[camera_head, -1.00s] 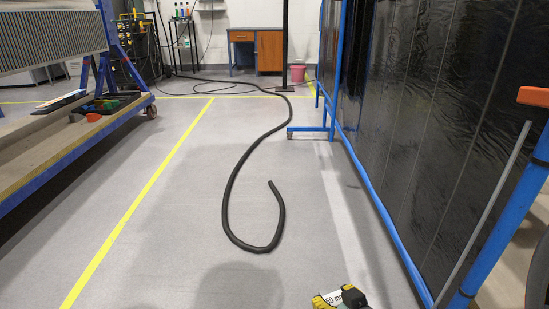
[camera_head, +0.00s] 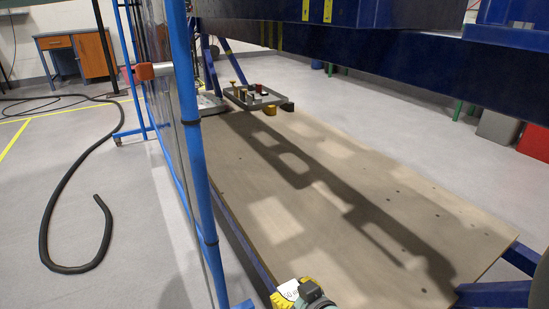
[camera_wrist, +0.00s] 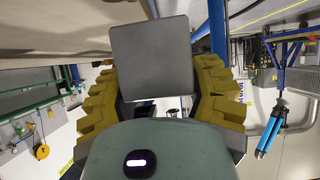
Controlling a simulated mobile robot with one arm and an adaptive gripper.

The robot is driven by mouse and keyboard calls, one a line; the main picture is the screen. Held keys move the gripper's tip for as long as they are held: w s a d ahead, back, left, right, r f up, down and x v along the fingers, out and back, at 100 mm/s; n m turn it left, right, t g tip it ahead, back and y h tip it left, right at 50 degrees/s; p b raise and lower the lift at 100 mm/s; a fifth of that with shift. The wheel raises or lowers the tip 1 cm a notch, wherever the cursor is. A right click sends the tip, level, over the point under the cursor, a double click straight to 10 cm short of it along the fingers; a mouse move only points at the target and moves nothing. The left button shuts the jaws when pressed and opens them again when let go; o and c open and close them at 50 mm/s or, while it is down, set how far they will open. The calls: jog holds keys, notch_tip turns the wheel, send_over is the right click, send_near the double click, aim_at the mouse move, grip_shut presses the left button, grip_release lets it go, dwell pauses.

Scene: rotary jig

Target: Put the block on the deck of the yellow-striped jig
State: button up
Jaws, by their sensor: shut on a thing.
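My gripper (camera_wrist: 152,85) has yellow ribbed fingers on both sides of a dark grey, square-faced block (camera_wrist: 150,58) in the wrist view. It is shut on the block. In the head view my gripper (camera_head: 298,291) shows at the bottom edge, partly cut off. A white lettered patch shows there; I cannot tell whether it is on the block. The jig has a dark blue beam (camera_head: 400,45) with yellow stripes (camera_head: 328,11) at the top of the head view. Below it lies a wide light wooden deck (camera_head: 275,222), flat and mostly bare, beyond my gripper.
A blue-framed screen (camera_head: 198,170) stands upright along the deck's left side. A grey tray (camera_head: 238,98) with small items sits at the deck's far end. The blue beam overhangs the deck. A black hose (camera_head: 62,190) lies on the floor at left.

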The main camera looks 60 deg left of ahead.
jog(key=shift+w+a+f, duration=0.1)
jog(key=shift+w+a, duration=0.05)
jog(key=w+b, duration=0.2)
jog(key=w, duration=0.3)
jog(key=w+d+f+b, duration=0.1)
jog(key=w+b, duration=0.1)
jog(key=w, duration=0.3)
jog(key=w+b, duration=0.2)
jog(key=w, duration=0.3)
jog(key=shift+d+f, duration=0.15)
jog(key=shift+d, duration=0.2)
jog(key=shift+w+f, duration=0.1)
jog(key=shift+w, duration=0.05)
notch_tip(320, 180, down, 4)
jog(key=b, duration=0.2)
jog(key=shift+r+b, duration=0.25)
jog(key=shift+b, duration=0.05)
jog(key=shift+r, duration=0.1)
jog(key=o, duration=1.3)
